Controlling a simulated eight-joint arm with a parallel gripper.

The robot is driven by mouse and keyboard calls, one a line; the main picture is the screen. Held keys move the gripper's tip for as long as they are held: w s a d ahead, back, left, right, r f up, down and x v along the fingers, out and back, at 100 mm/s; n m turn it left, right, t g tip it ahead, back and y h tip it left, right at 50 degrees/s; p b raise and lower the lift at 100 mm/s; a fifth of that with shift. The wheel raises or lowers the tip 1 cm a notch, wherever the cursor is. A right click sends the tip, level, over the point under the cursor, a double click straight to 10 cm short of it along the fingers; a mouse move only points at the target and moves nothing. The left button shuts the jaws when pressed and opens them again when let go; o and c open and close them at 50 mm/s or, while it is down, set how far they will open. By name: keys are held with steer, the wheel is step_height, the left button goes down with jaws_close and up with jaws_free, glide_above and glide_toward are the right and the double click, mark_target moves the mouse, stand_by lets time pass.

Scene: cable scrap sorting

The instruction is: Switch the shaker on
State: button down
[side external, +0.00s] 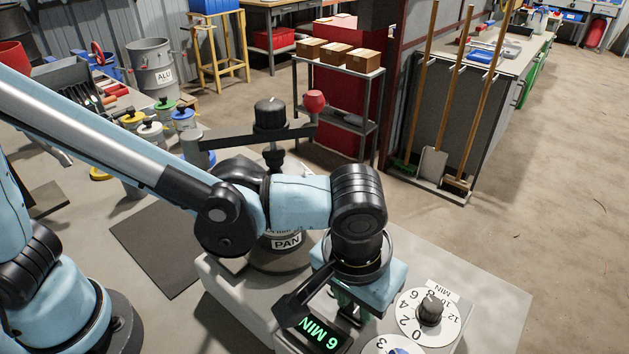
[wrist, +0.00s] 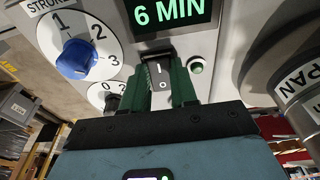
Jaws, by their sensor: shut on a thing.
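The shaker's panel (wrist: 215,55) fills the upper part of the wrist view. Its black rocker switch (wrist: 159,75), marked I and O, sits below the display (wrist: 171,12), which is lit green with "6 MIN". My gripper (wrist: 163,82) is shut on the switch, with one green finger on each side of it. A small green lamp (wrist: 196,67) is beside the switch; I cannot tell whether it is lit. In the side view my gripper (side external: 345,299) points down at the shaker (side external: 222,290), and the switch is hidden. The pan (side external: 287,243) stands on the shaker behind my wrist.
A blue stroke knob (wrist: 78,60) is at the panel's left, pointing near 3. The minutes dial (side external: 430,311) has a black knob. The pan's wall (wrist: 290,85) is close on the right.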

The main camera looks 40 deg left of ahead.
mark_target(347, 324)
steer(key=c, duration=1.2)
jaws_free()
steer(key=shift+o, duration=0.2)
steer(key=shift+r, duration=0.15)
step_height(347, 324, up, 12)
steer(key=s, duration=0.2)
